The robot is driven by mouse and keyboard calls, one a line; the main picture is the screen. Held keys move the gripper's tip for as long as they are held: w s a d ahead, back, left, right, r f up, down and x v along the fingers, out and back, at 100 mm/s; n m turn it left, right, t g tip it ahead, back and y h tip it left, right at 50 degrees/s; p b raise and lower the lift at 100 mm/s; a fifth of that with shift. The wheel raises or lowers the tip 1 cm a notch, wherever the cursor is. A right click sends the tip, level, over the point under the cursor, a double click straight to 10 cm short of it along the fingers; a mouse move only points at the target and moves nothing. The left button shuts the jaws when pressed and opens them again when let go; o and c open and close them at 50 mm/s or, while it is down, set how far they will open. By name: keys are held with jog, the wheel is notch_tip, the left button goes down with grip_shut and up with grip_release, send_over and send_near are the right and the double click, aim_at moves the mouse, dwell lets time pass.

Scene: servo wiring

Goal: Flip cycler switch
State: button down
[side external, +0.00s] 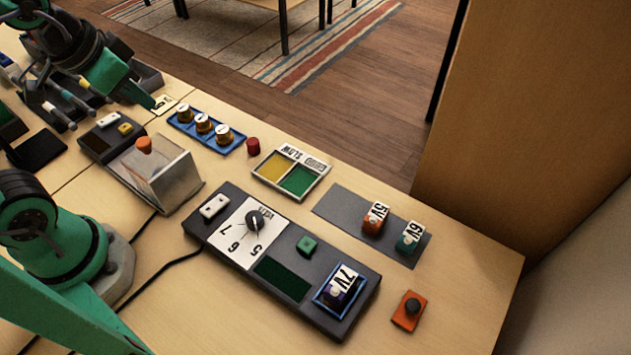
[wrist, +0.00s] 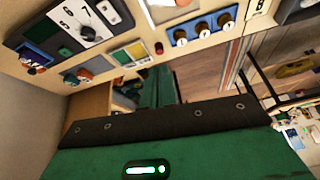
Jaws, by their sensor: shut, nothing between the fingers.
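A dark control panel (side external: 225,259) lies on the table, seen whole in the side view. It bears a small white switch (side external: 213,205) at its upper left end, beside a black dial knob (side external: 254,222) on a white plate marked 5, 6, 7. I take this white switch as the cycler switch; its position is too small to tell. The panel also shows at the upper left of the wrist view (wrist: 42,28). My gripper (side external: 147,99) is shut and empty at the upper left of the side view, well apart from the panel. Its exact fingertips are hard to make out.
A clear-walled box (side external: 182,178) with an orange knob (side external: 144,145) stands left of the panel. A blue strip with several knobs (side external: 203,123), a red knob (side external: 253,145) and a yellow-green tray (side external: 323,178) lie behind. A grey mat (side external: 340,206) holds orange and teal modules.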

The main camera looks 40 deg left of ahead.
jog(key=shift+s+a+r+n+t, duration=0.3)
jog(key=shift+a+r+n+t, duration=0.1)
jog(key=shift+a+r+n, duration=0.35)
jog(key=shift+d, duration=0.1)
jog(key=m+g+y, duration=0.1)
jog(key=m+g, duration=0.6)
jog(key=m, duration=1.1)
send_over(207, 210)
jog(key=w, duration=0.2)
notch_tip(207, 210, down, 6)
jog(key=shift+w, duration=0.2)
jog(key=shift+f, duration=0.2)
jog(key=shift+s+f, duration=0.35)
jog(key=shift+f, duration=1.95)
jog(key=shift+s+f, duration=0.3)
jog(key=shift+f, duration=1.95)
jog(key=shift+s+f, duration=0.35)
jog(key=shift+f, duration=1.95)
